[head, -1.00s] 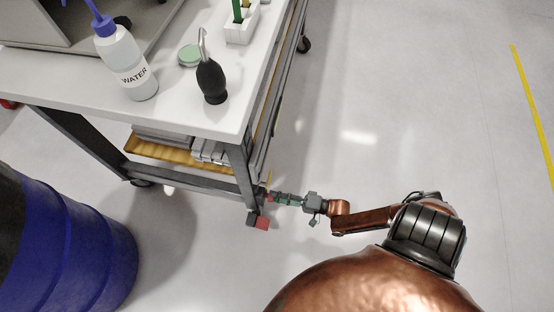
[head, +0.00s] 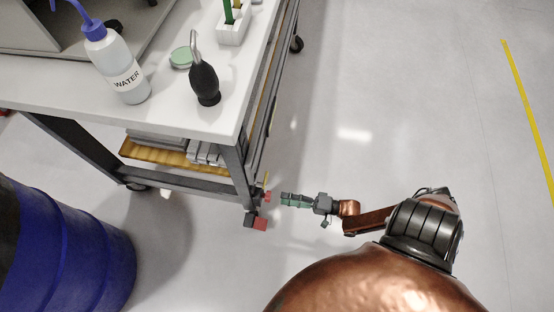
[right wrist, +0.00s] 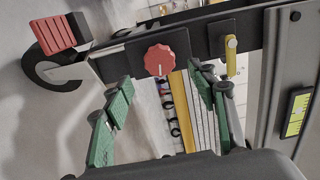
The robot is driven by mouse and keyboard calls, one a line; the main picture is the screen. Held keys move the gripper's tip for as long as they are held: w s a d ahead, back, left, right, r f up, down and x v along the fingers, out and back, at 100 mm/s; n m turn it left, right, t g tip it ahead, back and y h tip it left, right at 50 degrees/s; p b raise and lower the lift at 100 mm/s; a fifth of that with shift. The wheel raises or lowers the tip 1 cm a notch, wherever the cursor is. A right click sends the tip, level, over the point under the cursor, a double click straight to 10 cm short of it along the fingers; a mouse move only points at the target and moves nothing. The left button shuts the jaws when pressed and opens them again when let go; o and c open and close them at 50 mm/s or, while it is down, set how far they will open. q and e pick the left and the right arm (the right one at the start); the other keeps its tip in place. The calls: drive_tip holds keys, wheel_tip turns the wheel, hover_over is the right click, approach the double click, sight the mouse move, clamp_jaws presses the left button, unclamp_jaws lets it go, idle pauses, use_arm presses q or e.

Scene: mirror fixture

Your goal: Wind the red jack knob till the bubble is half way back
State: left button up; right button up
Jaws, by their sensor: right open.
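The red jack knob (right wrist: 160,60) is a scalloped disc on a dark plate on the cart's lower rail. In the head view the knob (head: 267,197) shows small at the cart's near corner leg. My right gripper (head: 283,200) is open and empty, a short gap to the right of the knob. In the right wrist view its green-padded fingers (right wrist: 158,78) are spread, with the knob ahead between them and apart from them. My left gripper is not in view.
A yellow lever (right wrist: 231,55) stands beside the knob. A red caster pedal (head: 260,224) sits low at the cart's corner. The cart top (head: 170,112) carries a water bottle (head: 118,68) and a black blower (head: 205,84). A blue drum (head: 75,245) stands left. Floor at right is clear.

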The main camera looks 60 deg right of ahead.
drive_tip(key=v, duration=0.6)
drive_tip(key=shift+s+d, duration=0.15)
drive_tip(key=shift+s, duration=0.1)
